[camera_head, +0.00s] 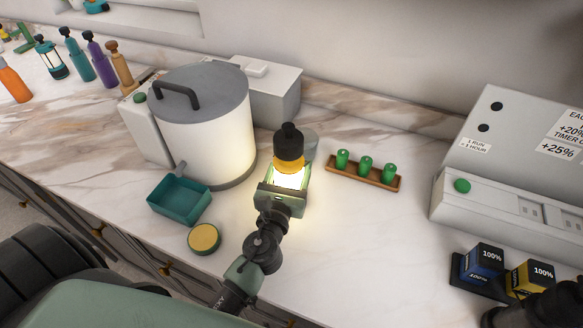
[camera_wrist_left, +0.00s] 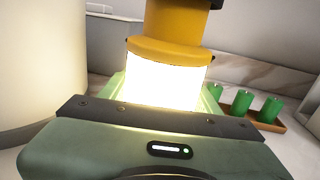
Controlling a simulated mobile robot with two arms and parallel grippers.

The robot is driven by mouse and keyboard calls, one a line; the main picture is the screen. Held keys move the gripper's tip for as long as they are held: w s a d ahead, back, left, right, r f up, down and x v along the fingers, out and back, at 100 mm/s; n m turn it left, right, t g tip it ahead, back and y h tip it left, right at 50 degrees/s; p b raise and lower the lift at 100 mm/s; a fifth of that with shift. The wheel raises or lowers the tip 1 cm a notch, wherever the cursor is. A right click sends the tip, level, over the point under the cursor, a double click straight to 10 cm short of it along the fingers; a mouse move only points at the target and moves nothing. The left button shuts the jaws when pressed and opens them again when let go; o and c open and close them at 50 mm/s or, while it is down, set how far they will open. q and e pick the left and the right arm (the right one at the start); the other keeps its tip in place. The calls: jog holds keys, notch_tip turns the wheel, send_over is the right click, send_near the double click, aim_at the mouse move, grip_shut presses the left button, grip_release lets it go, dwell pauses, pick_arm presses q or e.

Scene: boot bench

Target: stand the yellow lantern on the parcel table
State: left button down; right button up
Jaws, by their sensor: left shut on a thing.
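The yellow lantern (camera_head: 289,163) is lit, with a black top and a glowing body. It is upright over the marble counter, between the big white pot and the battery tray. My left gripper (camera_head: 284,188) is shut on its glowing body. In the left wrist view the lantern (camera_wrist_left: 172,30) stands between the jaws, its yellow cap above them. The jaws hide its lower part, so I cannot tell whether its base touches the counter. I cannot make out a parcel table in these views.
The white pot (camera_head: 200,125) with a grey lid stands close left of the lantern. A teal tray (camera_head: 180,203) and a yellow-topped round tin (camera_head: 204,238) lie in front. A wooden tray (camera_head: 362,178) holds green batteries. A grey charger unit (camera_head: 500,205) stands right. Bottles stand far left.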

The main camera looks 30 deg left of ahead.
pick_arm(q)
jog(key=c, duration=0.6)
grip_release()
jog(key=shift+f, duration=0.1)
jog(key=shift+c, duration=0.2)
jog(key=shift+o, duration=1.4)
